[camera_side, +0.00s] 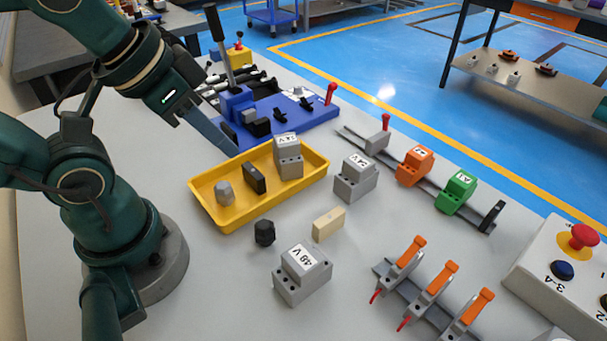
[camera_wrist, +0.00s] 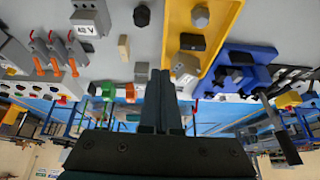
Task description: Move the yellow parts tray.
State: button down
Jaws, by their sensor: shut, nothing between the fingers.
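The yellow parts tray (camera_side: 262,207) sits on the grey bench in the side view. A grey hexagonal part (camera_side: 225,193), a black block (camera_side: 254,178) and a grey labelled terminal block (camera_side: 288,157) stand in it. In the wrist view the tray (camera_wrist: 222,42) shows at the upper right, partly cut off by the top edge. My gripper (camera_side: 231,150) is shut and empty, with its fingertips near the tray's far left rim. In the wrist view my gripper (camera_wrist: 160,72) points up the picture, left of the tray. I cannot tell whether it touches the rim.
The blue bender (camera_side: 290,120) with its lever stands close behind the tray. Grey terminal blocks (camera_side: 356,178) (camera_side: 303,274), a black hexagonal part (camera_side: 264,233) and a beige block (camera_side: 328,224) stand right and in front. A rail (camera_side: 410,180) runs farther right.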

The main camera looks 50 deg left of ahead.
jog(key=w+r, duration=0.5)
jog(key=w, duration=0.1)
jog(key=g, duration=0.6)
send_over(306, 164)
notch_tip(306, 164, down, 11)
notch_tip(306, 164, down, 10)
jog(key=shift+r, duration=0.15)
